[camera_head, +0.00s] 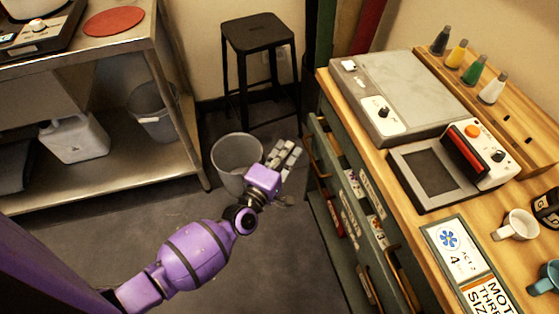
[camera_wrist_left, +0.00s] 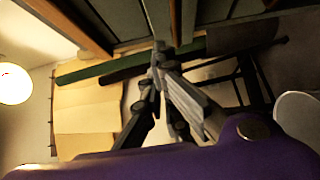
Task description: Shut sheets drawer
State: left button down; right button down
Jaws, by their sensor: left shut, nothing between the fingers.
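The green cabinet (camera_head: 345,240) under the wooden worktop has drawers facing left, towards my left arm. An upper drawer front (camera_head: 322,150) stands out from the cabinet near its far end. Which drawer is the sheets drawer I cannot tell, as no such label is legible. My left gripper (camera_head: 287,155) is shut and empty, in the air just left of that drawer front, apart from it as far as I can tell. Its fingers (camera_wrist_left: 165,75) also show in the left wrist view, with nothing held. My right gripper is not in view.
A grey bin (camera_head: 232,152) stands behind and left of my left gripper. A black stool (camera_head: 258,38) stands against the back wall. A metal shelf unit (camera_head: 95,185) is at the left. The worktop (camera_head: 400,215) carries machines, bottles and mugs. The floor between is clear.

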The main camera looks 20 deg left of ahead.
aim_at(319, 137)
pick_arm(q)
jog(key=w+d, duration=0.3)
jog(key=w, duration=0.1)
jog(key=shift+w+d, duration=0.3)
jog(key=shift+d, duration=0.05)
jog(key=w+d, duration=0.1)
jog(key=d, duration=0.1)
jog(key=w+d, duration=0.1)
jog(key=shift+w+d, duration=0.35)
jog(key=shift+r, duration=0.1)
